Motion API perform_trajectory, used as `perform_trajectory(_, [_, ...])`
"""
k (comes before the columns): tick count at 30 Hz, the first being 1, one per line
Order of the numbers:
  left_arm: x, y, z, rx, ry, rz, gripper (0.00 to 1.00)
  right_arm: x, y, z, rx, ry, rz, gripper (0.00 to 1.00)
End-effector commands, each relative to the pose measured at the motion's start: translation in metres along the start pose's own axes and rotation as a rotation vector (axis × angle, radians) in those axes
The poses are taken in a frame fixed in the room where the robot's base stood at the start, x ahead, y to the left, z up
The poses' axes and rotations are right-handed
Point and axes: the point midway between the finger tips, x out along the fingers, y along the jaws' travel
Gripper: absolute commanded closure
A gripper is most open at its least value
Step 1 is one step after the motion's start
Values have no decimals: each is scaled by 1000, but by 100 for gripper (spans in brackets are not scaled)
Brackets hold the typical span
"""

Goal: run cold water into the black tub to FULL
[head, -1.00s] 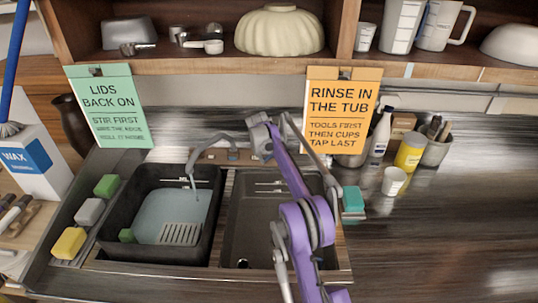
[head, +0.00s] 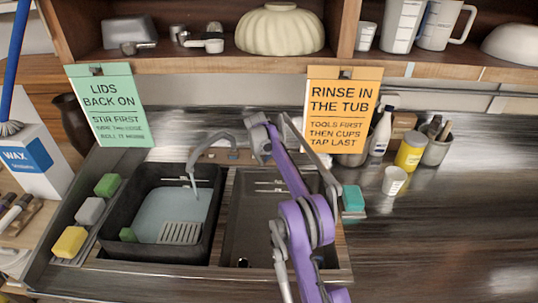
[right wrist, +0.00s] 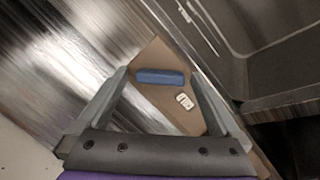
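The black tub (head: 108,228) stands in the left half of the sink. Pale blue water (head: 165,212) lies in it, with its surface below the rim. The blue tap control (head: 233,155) sits on a brown panel behind the sink. In the right wrist view the blue control (right wrist: 160,77) lies beyond and between my fingertips, apart from them. My right gripper (head: 252,143) is open and empty by the panel. My left gripper is not in view.
A grey slotted piece (head: 180,233) and a green block (head: 128,234) are in the tub. An empty dark basin (head: 240,230) adjoins it on the right. Several sponges line the left edge. Two sign cards hang behind, and cups and bottles stand at right.

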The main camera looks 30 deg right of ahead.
Motion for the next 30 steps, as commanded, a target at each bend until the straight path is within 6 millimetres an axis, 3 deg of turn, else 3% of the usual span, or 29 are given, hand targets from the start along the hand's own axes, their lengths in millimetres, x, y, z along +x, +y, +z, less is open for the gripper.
perform_trajectory(8, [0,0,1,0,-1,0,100,-5,0,0,0,-1,-1,0])
perform_trajectory(21, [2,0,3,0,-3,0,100,-85,0,0,-1,-1,0,0])
perform_trajectory(30, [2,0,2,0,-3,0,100,-108,0,0,0,-1,0,0])
